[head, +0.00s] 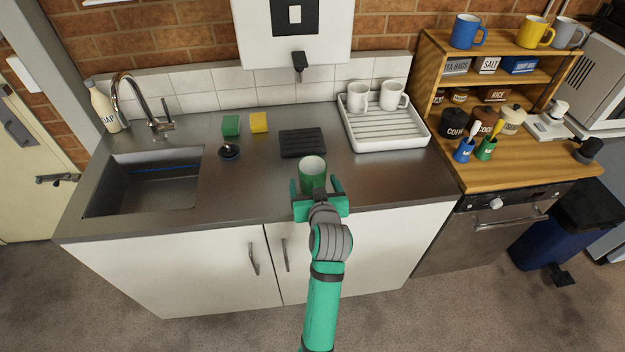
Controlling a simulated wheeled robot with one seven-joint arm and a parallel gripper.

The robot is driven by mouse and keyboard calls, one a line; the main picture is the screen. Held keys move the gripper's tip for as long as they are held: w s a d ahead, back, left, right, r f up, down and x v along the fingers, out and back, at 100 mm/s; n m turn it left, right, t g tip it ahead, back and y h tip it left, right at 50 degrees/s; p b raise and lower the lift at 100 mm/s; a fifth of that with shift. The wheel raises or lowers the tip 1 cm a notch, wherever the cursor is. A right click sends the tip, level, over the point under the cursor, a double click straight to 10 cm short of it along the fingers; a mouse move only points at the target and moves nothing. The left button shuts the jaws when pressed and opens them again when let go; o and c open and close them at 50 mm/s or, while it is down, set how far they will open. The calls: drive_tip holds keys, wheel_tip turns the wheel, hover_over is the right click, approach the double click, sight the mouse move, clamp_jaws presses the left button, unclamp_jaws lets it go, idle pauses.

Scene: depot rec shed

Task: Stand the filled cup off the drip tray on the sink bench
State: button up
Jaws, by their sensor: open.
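A green cup (312,174) stands upright on the steel sink bench (250,185), near its front edge. Its pale inside shows from above, but I cannot tell how full it is. The black ribbed drip tray (303,142) lies just behind the cup, under the wall dispenser's spout (299,62); nothing stands on the tray. My gripper (316,185) is open at the front of the cup, with one finger to each side of its lower part. The gripper hides the cup's base, and I cannot tell whether the fingers touch it.
A white dish rack (388,143) with two white mugs is at the right. A sink (150,180) with a tap is at the left. Green and yellow sponges (244,124) and a dark plug (229,152) lie between. The bench right of the cup is clear.

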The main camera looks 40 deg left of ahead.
drive_tip(key=v, duration=0.8)
drive_tip(key=shift+s+d+r, duration=0.15)
drive_tip(key=shift+s+d, duration=0.05)
drive_tip(key=shift+d, duration=0.15)
drive_tip(key=s+d+f+m+t+h, duration=0.25)
drive_tip(key=d+f, duration=0.35)
drive_tip(key=d, duration=0.4)
drive_tip(key=s+d+f+m+t+h, duration=0.2)
drive_tip(key=s+d+f+m+h, duration=0.15)
drive_tip(key=d+f, duration=0.5)
drive_tip(key=s+d+r+m+t+h, duration=0.1)
drive_tip(key=s+d+m+h, duration=0.1)
drive_tip(key=s+d, duration=0.5)
drive_tip(key=s+d+r+m+t+h, duration=0.1)
drive_tip(key=s+d, duration=0.5)
drive_tip(key=s, duration=0.7)
drive_tip(key=shift+d+r+m+h, duration=0.35)
drive_tip(key=shift+r+m+h, duration=0.15)
drive_tip(key=shift+r+h, duration=0.15)
drive_tip(key=shift+s, duration=0.1)
